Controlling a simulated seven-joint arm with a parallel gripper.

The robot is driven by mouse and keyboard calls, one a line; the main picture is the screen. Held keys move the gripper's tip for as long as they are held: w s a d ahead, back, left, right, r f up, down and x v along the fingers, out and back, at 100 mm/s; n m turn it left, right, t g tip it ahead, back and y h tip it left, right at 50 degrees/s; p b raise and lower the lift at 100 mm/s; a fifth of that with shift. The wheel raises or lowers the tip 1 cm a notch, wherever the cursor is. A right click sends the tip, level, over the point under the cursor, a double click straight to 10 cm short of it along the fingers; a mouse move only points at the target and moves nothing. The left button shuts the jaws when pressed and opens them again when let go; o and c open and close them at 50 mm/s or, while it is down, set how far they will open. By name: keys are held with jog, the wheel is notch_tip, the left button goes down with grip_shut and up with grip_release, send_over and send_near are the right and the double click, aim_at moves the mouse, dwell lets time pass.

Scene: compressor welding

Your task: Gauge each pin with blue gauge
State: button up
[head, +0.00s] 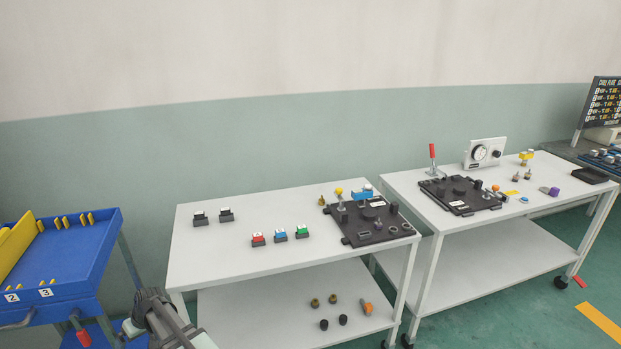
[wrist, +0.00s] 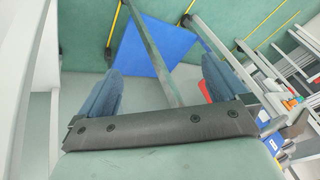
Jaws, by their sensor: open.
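A small blue-marked block (head: 281,234), perhaps the blue gauge, sits on the left white table between a red-marked block (head: 258,240) and a green-marked block (head: 302,231). A black fixture plate (head: 387,232) lies at that table's right end. Small upright parts, a yellow-topped one (head: 339,192) and a blue block (head: 361,195), stand at its back edge; which are pins I cannot tell. My gripper (wrist: 158,88) is open, with nothing between its two blue-grey fingers in the wrist view. In the head view my arm is low at the left, away from these parts.
A blue rack cart (head: 85,252) stands left of the left white table (head: 215,263). The right white table (head: 440,223) holds another fixture and a dial gauge (head: 485,152). The left table's front left is clear.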

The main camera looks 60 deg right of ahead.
jog(key=w+d+r+t+h, duration=0.1)
jog(key=w+d+r+t, duration=0.1)
jog(key=w+d+r, duration=0.35)
jog(key=w+d+r+t, duration=0.1)
jog(key=w+d+r, duration=0.2)
jog(key=d+r, duration=0.6)
jog(key=d+r+m, duration=0.1)
jog(key=d+r, duration=0.6)
jog(key=d, duration=0.1)
jog(key=s+d+r+m+h, duration=0.1)
jog(key=s+d, duration=0.3)
jog(key=d, duration=0.5)
jog(key=s+d+r+g+h, duration=0.15)
jog(key=s+d, duration=0.25)
jog(key=d, duration=0.4)
jog(key=s+d+r+m+h, duration=0.1)
jog(key=s+d, duration=0.3)
jog(key=d, duration=0.5)
jog(key=m+g, duration=0.4)
jog(key=m, duration=0.1)
send_near(362, 190)
jog(key=x, duration=1.2)
jog(key=shift+s, duration=0.15)
